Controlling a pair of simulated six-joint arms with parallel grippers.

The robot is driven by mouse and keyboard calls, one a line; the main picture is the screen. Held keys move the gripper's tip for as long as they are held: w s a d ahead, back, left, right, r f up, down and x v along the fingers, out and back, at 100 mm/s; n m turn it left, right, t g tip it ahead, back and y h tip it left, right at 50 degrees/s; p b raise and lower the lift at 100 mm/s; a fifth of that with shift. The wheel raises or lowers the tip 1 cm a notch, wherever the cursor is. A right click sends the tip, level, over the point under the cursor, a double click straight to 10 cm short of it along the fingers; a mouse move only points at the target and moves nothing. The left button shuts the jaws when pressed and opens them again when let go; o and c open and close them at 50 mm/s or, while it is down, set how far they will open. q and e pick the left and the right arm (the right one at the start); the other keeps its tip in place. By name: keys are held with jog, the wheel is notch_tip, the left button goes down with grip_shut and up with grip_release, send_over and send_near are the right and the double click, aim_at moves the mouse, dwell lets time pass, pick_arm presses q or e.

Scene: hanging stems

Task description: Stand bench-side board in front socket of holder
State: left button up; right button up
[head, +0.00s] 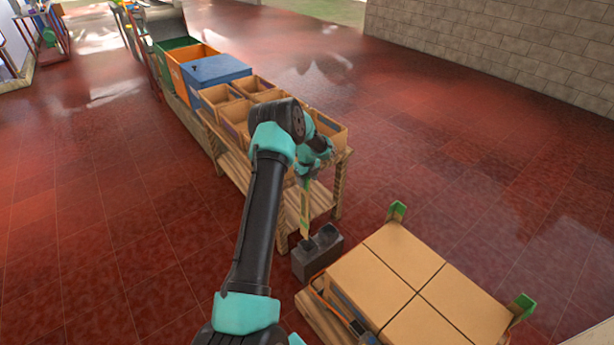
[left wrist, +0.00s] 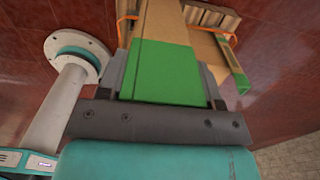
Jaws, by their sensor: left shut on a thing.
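My left gripper (head: 306,178) is shut on the green end of a narrow tan board (head: 305,212). The board hangs down, roughly upright, over the dark grey holder (head: 325,258) on the floor. The holder has two dark openings in its top. The board's lower end meets the left opening in the picture; I cannot tell whether it is inside or just above it. In the left wrist view, the board's green end (left wrist: 165,72) sits between the fingers, and its far end is not clear. My right gripper is out of view.
A pallet of tan boxes (head: 405,275) with green corner pieces stands close right of the holder. A wooden bench (head: 338,190) with open bins (head: 268,92) and a blue-lidded crate (head: 215,70) stands behind. Red tiled floor is free to the left and far right.

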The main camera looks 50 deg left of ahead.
pick_arm(q)
notch_tip(320, 180, down, 14)
dwell(1.6)
jog(key=shift+f, duration=0.45)
dwell(1.1)
jog(key=o, duration=1)
notch_tip(320, 180, up, 17)
jog(key=shift+r, duration=0.2)
jog(key=shift+d, duration=0.1)
